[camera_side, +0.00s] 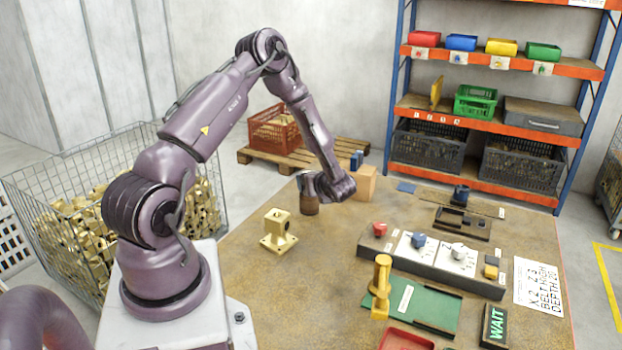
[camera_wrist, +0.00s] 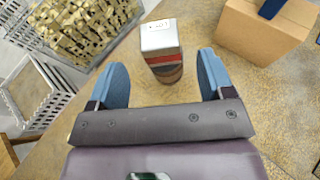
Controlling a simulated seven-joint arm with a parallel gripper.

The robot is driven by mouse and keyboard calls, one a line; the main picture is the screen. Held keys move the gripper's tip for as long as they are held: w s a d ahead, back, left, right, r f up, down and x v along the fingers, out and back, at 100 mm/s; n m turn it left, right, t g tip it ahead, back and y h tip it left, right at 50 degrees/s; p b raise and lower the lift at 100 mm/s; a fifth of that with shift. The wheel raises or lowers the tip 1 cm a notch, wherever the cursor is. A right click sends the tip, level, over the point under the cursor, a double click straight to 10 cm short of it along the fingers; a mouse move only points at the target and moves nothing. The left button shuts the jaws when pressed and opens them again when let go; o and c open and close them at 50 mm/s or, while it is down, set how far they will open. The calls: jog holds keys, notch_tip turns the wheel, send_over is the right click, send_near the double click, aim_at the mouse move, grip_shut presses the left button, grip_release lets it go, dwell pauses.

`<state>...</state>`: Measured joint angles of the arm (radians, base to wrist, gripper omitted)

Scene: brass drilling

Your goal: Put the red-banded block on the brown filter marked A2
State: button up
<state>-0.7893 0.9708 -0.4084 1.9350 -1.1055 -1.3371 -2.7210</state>
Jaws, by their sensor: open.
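The red-banded block (camera_wrist: 160,37) has a pale grey upper part with small dark lettering and a red band below. In the wrist view it appears to stand upright on a brown round piece (camera_wrist: 169,74), likely the filter; I cannot read an A2 mark. My gripper (camera_wrist: 162,60) is open, its blue fingers apart on either side of the block, with gaps visible. In the side view my gripper (camera_side: 306,182) is just above the brown cylinder (camera_side: 309,206) at the bench's back left. The block is mostly hidden there.
A cardboard box (camera_side: 365,184) with a blue item on top stands just right of my gripper. A brass flanged part (camera_side: 278,232) stands nearer the front.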

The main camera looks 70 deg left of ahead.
jog(key=w+d+r+m+t+h, duration=0.3)
jog(key=w+d+r+m+t, duration=0.2)
jog(key=d+r+m, duration=0.3)
jog(key=w+d+r+m+t+h, duration=0.2)
jog(key=w+d+r+m+t, duration=0.3)
jog(key=d+r+m, duration=0.3)
jog(key=s+d+r+m+t+h, duration=0.1)
jog(key=d+r+m+h, duration=0.5)
jog(key=m, duration=0.6)
jog(key=s+d+r+m+g+h, duration=0.25)
jog(key=s+d+m, duration=0.7)
jog(key=m, duration=0.55)
jog(key=s+m+g, duration=0.3)
jog(key=s+m, duration=0.8)
jog(key=s, duration=0.2)
jog(key=shift+f, duration=0.15)
jog(key=shift+s, duration=0.1)
